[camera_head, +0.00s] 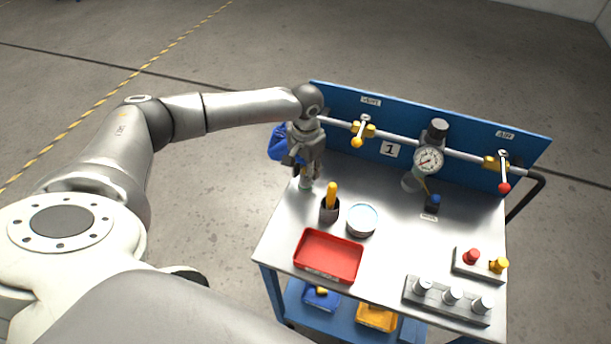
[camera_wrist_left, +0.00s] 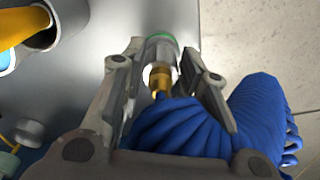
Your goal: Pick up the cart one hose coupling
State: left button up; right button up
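The hose coupling (camera_wrist_left: 160,75), with a brass part, a silver body and a green ring, shows between the fingers in the left wrist view. In the head view its pale lower part (camera_head: 306,184) shows at the back left corner of the cart top (camera_head: 280,235). My left gripper (camera_head: 303,172) is above that corner, pointing down. In the wrist view its fingers (camera_wrist_left: 165,75) stand apart on either side of the coupling, with a narrow gap at the right finger. The blue hose (camera_wrist_left: 210,125) is coiled close by, partly behind the gripper. My right gripper is out of view.
A blue panel (camera_head: 400,148) marked 1 carries a pipe, yellow valves and a gauge (camera_head: 428,160). A dark cup (camera_head: 329,212) with a yellow-handled item, a round tin (camera_head: 361,220) and a red tray (camera_head: 328,257) stand near the gripper.

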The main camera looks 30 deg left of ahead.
pick_arm(q)
jog(key=c, duration=0.4)
